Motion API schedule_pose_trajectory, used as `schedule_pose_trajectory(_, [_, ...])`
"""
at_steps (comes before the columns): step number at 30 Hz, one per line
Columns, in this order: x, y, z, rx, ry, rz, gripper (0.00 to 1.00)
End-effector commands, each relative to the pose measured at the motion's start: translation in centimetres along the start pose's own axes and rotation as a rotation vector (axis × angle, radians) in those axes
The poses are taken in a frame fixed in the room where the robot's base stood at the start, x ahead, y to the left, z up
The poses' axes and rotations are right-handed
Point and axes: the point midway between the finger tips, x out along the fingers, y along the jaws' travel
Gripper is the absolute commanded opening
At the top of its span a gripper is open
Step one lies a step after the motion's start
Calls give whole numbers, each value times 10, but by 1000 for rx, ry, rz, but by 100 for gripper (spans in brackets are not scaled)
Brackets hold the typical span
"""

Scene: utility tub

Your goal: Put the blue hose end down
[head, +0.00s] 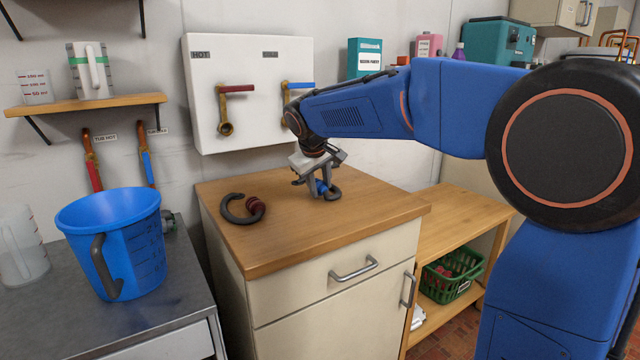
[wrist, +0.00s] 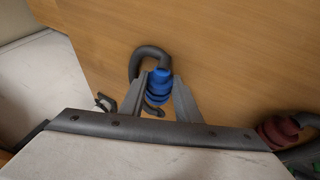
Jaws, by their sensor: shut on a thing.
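The blue hose end (head: 321,187) is a short ribbed blue piece on a curled dark grey hose. My gripper (head: 318,188) points down over the wooden top of the cabinet, with its fingers around the blue piece. In the wrist view my gripper (wrist: 160,85) is shut on the blue hose end (wrist: 159,86), and the dark hose loops beside it over the wood. The hose looks at or very near the cabinet top; I cannot tell whether it touches. The cabinet top (head: 290,230) is flat light brown wood.
A similar dark hose with a dark red end (head: 256,206) lies left on the cabinet top. The front of the top is clear. A blue bucket (head: 130,250) stands on the grey counter at left. Taps with red (head: 236,88) and blue handles are on the wall panel behind.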

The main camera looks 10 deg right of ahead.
Motion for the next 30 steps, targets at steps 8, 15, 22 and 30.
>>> schedule_pose_trajectory(8, [0,0,0,0,0,0,48])
schedule_pose_trajectory(15, [-1,0,-1,0,0,-1,48])
schedule_pose_trajectory(22, [-28,4,-5,0,3,-1,48])
schedule_pose_trajectory(30, [-82,4,-5,0,5,-1,48])
